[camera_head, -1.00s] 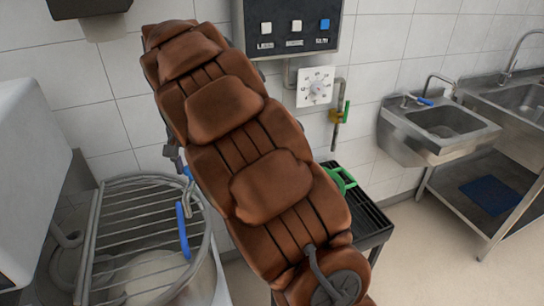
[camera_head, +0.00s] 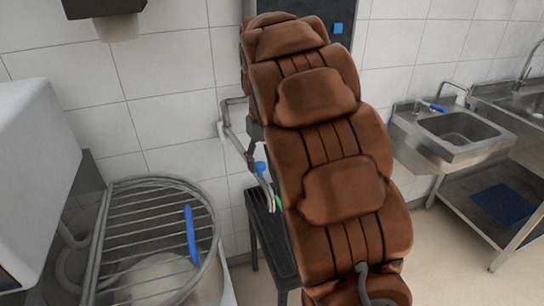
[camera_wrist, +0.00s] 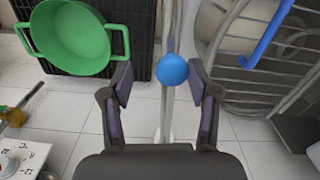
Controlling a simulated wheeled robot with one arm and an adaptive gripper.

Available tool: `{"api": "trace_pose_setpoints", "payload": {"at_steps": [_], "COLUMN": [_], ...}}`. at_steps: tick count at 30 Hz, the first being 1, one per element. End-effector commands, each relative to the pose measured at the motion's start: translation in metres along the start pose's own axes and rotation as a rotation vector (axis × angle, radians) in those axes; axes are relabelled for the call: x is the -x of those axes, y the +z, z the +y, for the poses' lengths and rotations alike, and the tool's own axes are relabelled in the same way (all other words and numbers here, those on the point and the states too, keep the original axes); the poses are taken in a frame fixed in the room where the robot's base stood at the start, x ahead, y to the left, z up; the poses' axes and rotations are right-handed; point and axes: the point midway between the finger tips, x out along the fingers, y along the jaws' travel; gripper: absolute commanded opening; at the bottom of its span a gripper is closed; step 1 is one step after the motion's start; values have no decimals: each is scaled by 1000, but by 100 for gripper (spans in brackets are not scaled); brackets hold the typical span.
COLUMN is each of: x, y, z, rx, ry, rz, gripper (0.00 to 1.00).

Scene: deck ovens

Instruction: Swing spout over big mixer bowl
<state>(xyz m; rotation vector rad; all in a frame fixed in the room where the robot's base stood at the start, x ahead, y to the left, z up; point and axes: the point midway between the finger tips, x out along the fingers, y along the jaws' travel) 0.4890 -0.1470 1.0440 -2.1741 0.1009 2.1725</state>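The spout is a grey bent pipe (camera_head: 236,142) on the wall with a blue ball knob (camera_head: 261,168). In the head view it slants down to the right of the big mixer bowl (camera_head: 150,281), over the side of a black stand. The bowl sits under a wire guard (camera_head: 150,215) with a blue handle. In the wrist view the knob (camera_wrist: 173,70) and the upright pipe show between the fingers of my gripper (camera_wrist: 160,86). The gripper is open, with gaps on both sides of the knob. My brown padded arm hides most of my gripper in the head view.
A green pot (camera_wrist: 68,38) sits on the black slatted stand (camera_wrist: 128,45), beside the spout. Steel sinks (camera_head: 458,135) stand at the right wall.

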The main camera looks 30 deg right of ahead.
Motion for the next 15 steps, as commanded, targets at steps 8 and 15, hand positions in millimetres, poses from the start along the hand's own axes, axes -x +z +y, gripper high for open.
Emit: {"api": "trace_pose_setpoints", "payload": {"at_steps": [8, 15], "x": [0, 0], "y": [0, 0], "z": [15, 15], "rx": [58, 61], "ry": [1, 1], "rz": [-1, -1], "gripper": [60, 60]}}
